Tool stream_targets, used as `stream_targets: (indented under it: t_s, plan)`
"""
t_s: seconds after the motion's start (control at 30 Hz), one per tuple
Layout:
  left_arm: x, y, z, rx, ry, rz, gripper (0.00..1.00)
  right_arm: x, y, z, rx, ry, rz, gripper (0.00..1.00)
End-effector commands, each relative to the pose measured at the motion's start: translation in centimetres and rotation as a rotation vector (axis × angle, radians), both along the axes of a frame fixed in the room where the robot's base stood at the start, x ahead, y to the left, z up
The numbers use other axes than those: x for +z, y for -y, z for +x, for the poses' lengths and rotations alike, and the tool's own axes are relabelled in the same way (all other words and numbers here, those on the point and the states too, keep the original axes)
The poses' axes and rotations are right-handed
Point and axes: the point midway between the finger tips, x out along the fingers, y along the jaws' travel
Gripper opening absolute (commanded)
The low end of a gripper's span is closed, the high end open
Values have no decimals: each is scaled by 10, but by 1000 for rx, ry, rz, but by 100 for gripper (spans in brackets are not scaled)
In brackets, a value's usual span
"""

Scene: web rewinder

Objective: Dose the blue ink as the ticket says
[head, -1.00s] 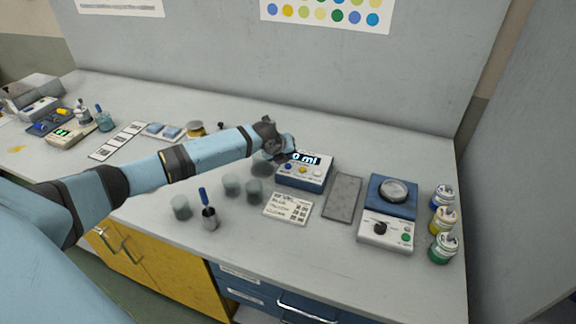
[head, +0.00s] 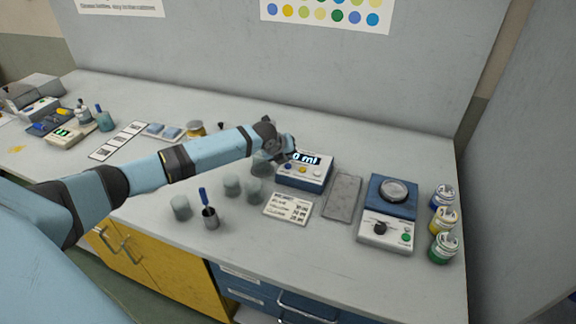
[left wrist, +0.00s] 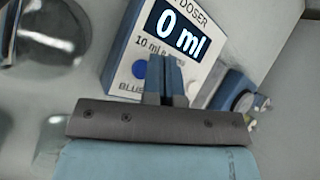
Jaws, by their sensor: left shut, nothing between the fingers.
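The ink doser (head: 303,182) is a white and blue box in the middle of the bench, and its display reads 0 ml. It has blue, yellow and white buttons on its front. In the left wrist view, the doser (left wrist: 122,52) shows its blue button (left wrist: 139,69) beside my fingertips. My left gripper (head: 290,148) is shut and empty at the doser's back left corner; its fingers (left wrist: 170,68) overlap the doser's face. I cannot tell whether they touch it. A grey cup (head: 261,167) stands left of the doser. The ticket (head: 288,209) lies in front, its writing too small to read.
A grey mat (head: 343,198) and a stirrer-like device (head: 387,232) lie right, beside blue, yellow and green ink jars (head: 443,249). The front bench edge is clear.

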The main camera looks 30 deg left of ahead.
Motion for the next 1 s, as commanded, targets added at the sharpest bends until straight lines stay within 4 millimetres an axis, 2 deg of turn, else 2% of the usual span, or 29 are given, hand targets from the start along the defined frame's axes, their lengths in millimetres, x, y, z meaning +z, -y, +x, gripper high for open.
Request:
stream_targets:
  t_s: [0.3, 1.0]
  plan:
    - [-8, 0, 0, 0, 1, -1, 0, 0, 0, 0, 0, 0, 0, 0]
    - [-13, 0, 0, 0, 0, 0, 0, -1, 0, 0, -1, 1, 0, 0]
